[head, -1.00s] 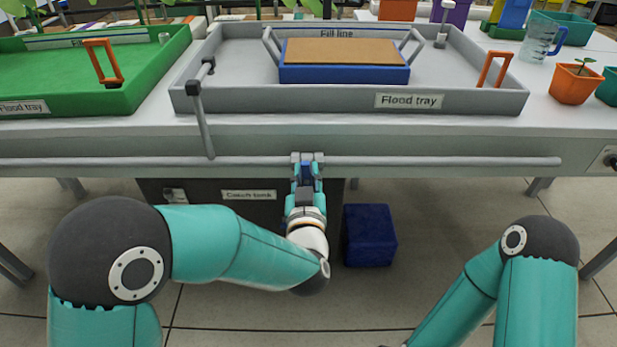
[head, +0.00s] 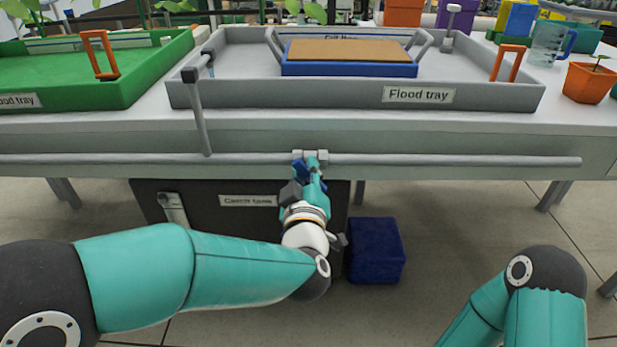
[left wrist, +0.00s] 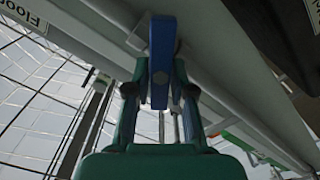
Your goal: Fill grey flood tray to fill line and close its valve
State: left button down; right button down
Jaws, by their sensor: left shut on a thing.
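The grey flood tray (head: 330,101) stands on the bench with a "Flood tray" label in front. Its fill line label at the back is partly hidden by a blue block; I cannot make out a water level. Below the tray's front, a valve (head: 311,155) sits on the grey pipe (head: 430,161). My left gripper (head: 309,175) is shut on the valve's blue handle. In the left wrist view the blue handle (left wrist: 160,50) stands between the two fingers of my left gripper (left wrist: 158,88). My right arm shows at the lower right; its gripper is out of view.
A blue block with a brown top (head: 350,70) and grey handles is in the tray. The green flood tray (head: 135,92) is to the left. A dark catch tank (head: 245,230) and a blue box (head: 375,250) are under the bench. An orange pot (head: 588,84) stands at right.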

pick_arm(q)
jog(key=shift+a+f, duration=0.1)
jog(key=c, duration=1.1)
grip_release()
jog(key=s, duration=1.2)
